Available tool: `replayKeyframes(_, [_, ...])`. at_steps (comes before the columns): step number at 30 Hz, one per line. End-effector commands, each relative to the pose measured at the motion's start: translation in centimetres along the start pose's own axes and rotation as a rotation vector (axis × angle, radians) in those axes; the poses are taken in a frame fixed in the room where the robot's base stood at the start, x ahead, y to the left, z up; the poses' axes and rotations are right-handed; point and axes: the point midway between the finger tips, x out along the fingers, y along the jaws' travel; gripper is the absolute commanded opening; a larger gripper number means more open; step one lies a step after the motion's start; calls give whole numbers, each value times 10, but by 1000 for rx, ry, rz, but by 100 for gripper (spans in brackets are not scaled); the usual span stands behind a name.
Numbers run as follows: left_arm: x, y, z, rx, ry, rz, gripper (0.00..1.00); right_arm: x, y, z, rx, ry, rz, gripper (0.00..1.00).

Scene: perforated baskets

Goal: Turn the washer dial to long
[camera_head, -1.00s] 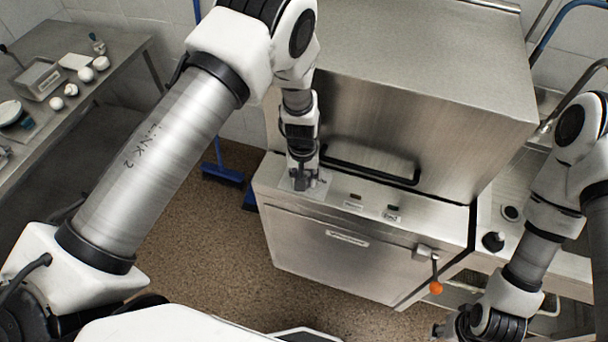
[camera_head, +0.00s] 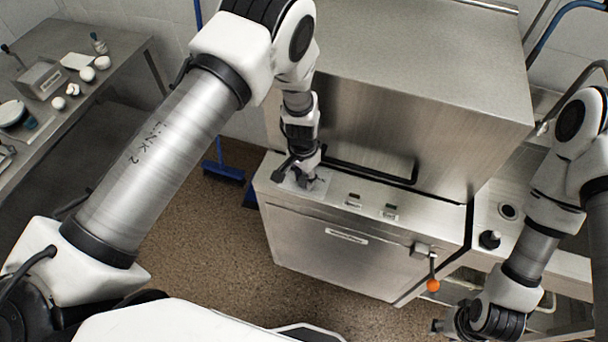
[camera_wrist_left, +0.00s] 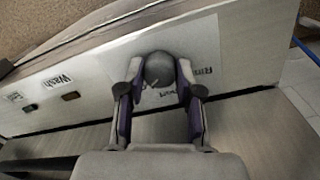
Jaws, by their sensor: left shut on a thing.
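The washer (camera_head: 345,250) is a steel cabinet with a control strip along its top front edge. The dark round dial (camera_wrist_left: 158,68) sits on a pale printed plate (camera_wrist_left: 205,60) at the strip's left end. A small light pointer mark shows on the dial. My left gripper (camera_head: 307,174) is over the dial; in the left wrist view its two fingers (camera_wrist_left: 157,88) are shut on the dial from both sides. The plate's lettering is partly covered and too unclear to read fully. My right gripper (camera_head: 447,326) is low at the right, far from the dial, its fingers unclear.
A steel hood (camera_head: 420,90) with a black bar handle (camera_head: 368,172) rises just behind the control strip. Small buttons with labels, one reading Wash (camera_wrist_left: 57,80), sit beside the dial. An orange-knobbed lever (camera_head: 432,284) hangs at the front right.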

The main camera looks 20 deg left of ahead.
Motion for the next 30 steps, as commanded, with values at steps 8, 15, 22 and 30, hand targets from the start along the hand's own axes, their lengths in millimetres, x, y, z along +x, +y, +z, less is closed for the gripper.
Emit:
replayKeyframes(8, [3, 1, 3, 5, -8, 3, 0, 1, 0, 0, 0, 0, 0, 40])
replayKeyframes(15, [2, 1, 2, 4, -6, 2, 60, 0, 0, 0, 0, 0, 0, 40])
replayKeyframes(22, [1, 0, 1, 4, -3, 1, 60, 0, 0, 0, 0, 0, 0, 40])
replayKeyframes(30, [-38, 0, -1, 4, 1, -2, 60, 0, 0, 0, 0, 0, 0, 40])
